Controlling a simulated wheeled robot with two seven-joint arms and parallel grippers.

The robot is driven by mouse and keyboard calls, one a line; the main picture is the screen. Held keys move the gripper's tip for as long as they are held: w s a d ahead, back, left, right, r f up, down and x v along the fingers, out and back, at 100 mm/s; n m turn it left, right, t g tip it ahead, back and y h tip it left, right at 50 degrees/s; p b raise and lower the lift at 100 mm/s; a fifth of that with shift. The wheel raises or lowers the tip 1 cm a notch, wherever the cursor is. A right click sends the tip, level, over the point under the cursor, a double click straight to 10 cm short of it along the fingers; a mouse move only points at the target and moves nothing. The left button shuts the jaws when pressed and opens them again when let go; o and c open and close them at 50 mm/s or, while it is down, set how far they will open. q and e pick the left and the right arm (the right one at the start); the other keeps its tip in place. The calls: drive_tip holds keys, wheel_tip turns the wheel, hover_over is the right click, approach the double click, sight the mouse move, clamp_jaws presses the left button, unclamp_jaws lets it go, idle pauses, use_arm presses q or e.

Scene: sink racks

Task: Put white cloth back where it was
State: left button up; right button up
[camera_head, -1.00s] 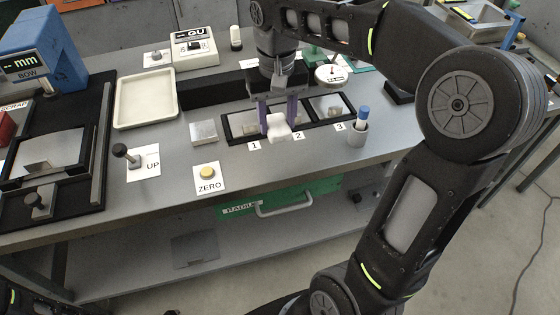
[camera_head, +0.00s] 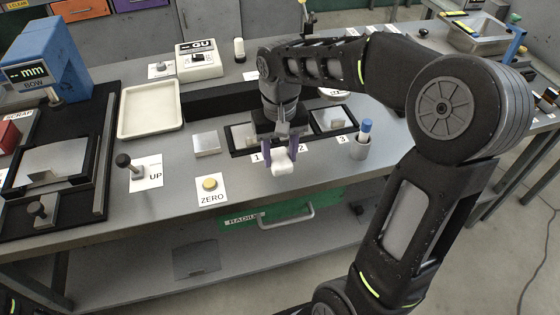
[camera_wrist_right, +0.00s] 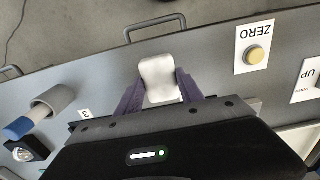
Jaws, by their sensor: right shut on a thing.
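The white cloth (camera_head: 283,166) is a small folded white bundle between the purple fingers of my right gripper (camera_head: 281,158). The right gripper is shut on it and points down over the front part of the grey bench, just in front of the labels 1 and 2. In the right wrist view the cloth (camera_wrist_right: 160,78) shows between the two purple fingers (camera_wrist_right: 160,92), close to the bench's front edge. Whether the cloth touches the bench top I cannot tell. My left gripper is not in view.
Numbered black-framed plates (camera_head: 333,121) lie behind the gripper. A grey cup with a blue-capped marker (camera_head: 361,146) stands to the right. A metal block (camera_head: 206,144), a yellow ZERO button (camera_head: 210,184) and an empty white tray (camera_head: 150,110) are to the left. A green drawer (camera_head: 300,205) hangs below.

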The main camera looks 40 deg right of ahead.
sight(280, 157)
drive_tip(key=shift+f, duration=1.45)
drive_tip(key=shift+f, duration=0.2)
drive_tip(key=o, duration=1.3)
drive_tip(key=shift+r, duration=0.15)
wheel_tip(280, 157, up, 12)
